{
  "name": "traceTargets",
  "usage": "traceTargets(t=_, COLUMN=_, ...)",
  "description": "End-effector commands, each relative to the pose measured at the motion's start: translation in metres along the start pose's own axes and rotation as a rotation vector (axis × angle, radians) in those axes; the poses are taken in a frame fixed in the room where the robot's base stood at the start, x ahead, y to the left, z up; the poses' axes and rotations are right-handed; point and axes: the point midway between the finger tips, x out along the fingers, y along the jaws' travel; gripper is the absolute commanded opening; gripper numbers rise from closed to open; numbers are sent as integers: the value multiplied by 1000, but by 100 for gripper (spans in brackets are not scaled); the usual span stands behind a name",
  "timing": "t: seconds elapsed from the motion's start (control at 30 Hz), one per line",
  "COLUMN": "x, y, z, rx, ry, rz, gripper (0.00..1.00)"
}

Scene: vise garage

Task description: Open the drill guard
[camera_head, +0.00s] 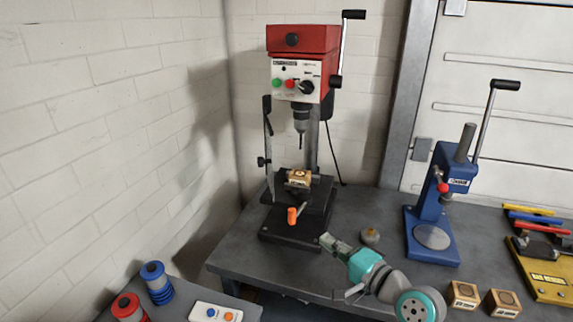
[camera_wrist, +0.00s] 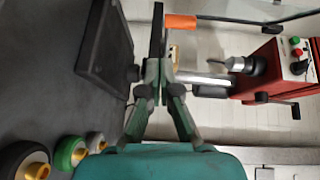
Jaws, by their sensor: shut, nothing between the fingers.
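The drill press has a red head (camera_head: 303,40) and a chuck (camera_head: 301,118) with a bit pointing down. Its drill guard (camera_head: 268,140) looks like a thin clear pane with dark fittings. It stands nearly edge-on at the left of the chuck, apart from the bit. In the wrist view the press lies sideways, with the chuck (camera_wrist: 240,65) at the right; a thin pane edge near the top may be the guard. My gripper (camera_head: 327,239) is low, in front and right of the press base, apart from the guard. Its fingers (camera_wrist: 157,72) are shut and empty.
A vise on the press table holds a wooden block (camera_head: 299,177); its orange handle (camera_head: 292,215) juts forward. A blue arbor press (camera_head: 438,195) stands at the right. Wooden blocks (camera_head: 463,294) lie at the front right. Spools (camera_head: 157,282) and a button box (camera_head: 214,312) are lower left.

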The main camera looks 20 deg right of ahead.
Motion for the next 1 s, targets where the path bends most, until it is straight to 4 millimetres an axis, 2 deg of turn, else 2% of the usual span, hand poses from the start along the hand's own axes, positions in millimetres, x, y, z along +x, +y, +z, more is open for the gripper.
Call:
traceTargets(t=0.03, x=3, y=-22, z=-10, rx=11, ry=-24, rz=-22, gripper=0)
traceTargets(t=0.2, x=6, y=-84, z=-27, rx=55, ry=-130, rz=-64, gripper=0)
traceTargets(t=0.3, x=3, y=-118, z=-34, rx=68, ry=-192, rz=-76, gripper=0)
traceTargets(t=0.43, x=-4, y=-151, z=-39, rx=74, ry=-258, rz=-81, gripper=0)
traceTargets(t=0.6, x=-10, y=-173, z=-41, rx=75, ry=-303, rz=-75, gripper=0)
traceTargets(t=0.73, x=-8, y=-177, z=-40, rx=77, ry=-314, rz=-74, gripper=0)
traceTargets(t=0.87, x=5, y=-178, z=-34, rx=77, ry=-316, rz=-74, gripper=0)
traceTargets(t=1.0, x=28, y=-180, z=-27, rx=76, ry=-316, rz=-75, gripper=0)
